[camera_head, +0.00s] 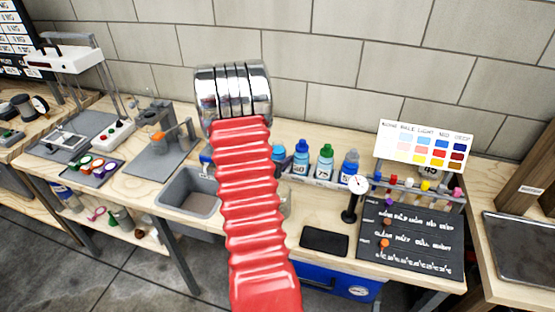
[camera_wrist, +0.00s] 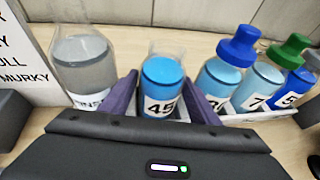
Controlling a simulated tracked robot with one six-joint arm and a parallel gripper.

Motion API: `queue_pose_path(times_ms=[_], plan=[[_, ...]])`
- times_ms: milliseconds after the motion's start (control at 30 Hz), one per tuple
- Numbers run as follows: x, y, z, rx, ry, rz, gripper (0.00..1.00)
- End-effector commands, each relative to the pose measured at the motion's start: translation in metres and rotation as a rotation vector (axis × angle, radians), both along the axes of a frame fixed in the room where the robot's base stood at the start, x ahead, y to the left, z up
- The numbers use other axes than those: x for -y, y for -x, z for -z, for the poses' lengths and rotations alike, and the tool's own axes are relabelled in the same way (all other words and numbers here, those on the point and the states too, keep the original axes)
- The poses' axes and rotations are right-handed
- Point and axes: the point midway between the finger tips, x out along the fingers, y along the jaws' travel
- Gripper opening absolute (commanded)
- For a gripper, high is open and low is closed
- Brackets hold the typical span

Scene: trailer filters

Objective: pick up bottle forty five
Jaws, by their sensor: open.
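Bottle forty five (camera_wrist: 161,86) stands upright in the middle of the wrist view, clear with blue liquid and a white label reading 45. My gripper (camera_wrist: 160,98) is open, with one dark purple finger on each side of the bottle. I cannot tell whether the fingers touch it. The bottle's lower part is hidden behind the gripper body. In the head view my red arm covers much of this spot, and I cannot make out the 45 label there.
A clear rinse bottle (camera_wrist: 84,62) stands close on the left. Close on the right are a blue-capped bottle (camera_wrist: 222,75), a green-capped bottle (camera_wrist: 262,84) and another blue-capped bottle (camera_wrist: 298,88). A grey basin (camera_head: 186,199) and a dial gauge (camera_head: 357,186) flank my arm.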

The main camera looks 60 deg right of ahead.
Motion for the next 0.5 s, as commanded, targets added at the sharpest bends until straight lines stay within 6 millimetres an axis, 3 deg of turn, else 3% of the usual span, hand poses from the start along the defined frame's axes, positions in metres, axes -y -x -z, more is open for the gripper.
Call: queue_pose_path(times_ms=[133, 500], plan=[[-0.0002, 0.0000, -0.0001, 0.000, 0.000, 0.000, 0.55], [-0.0003, -0.0001, 0.0000, 0.000, 0.000, 0.000, 0.29]])
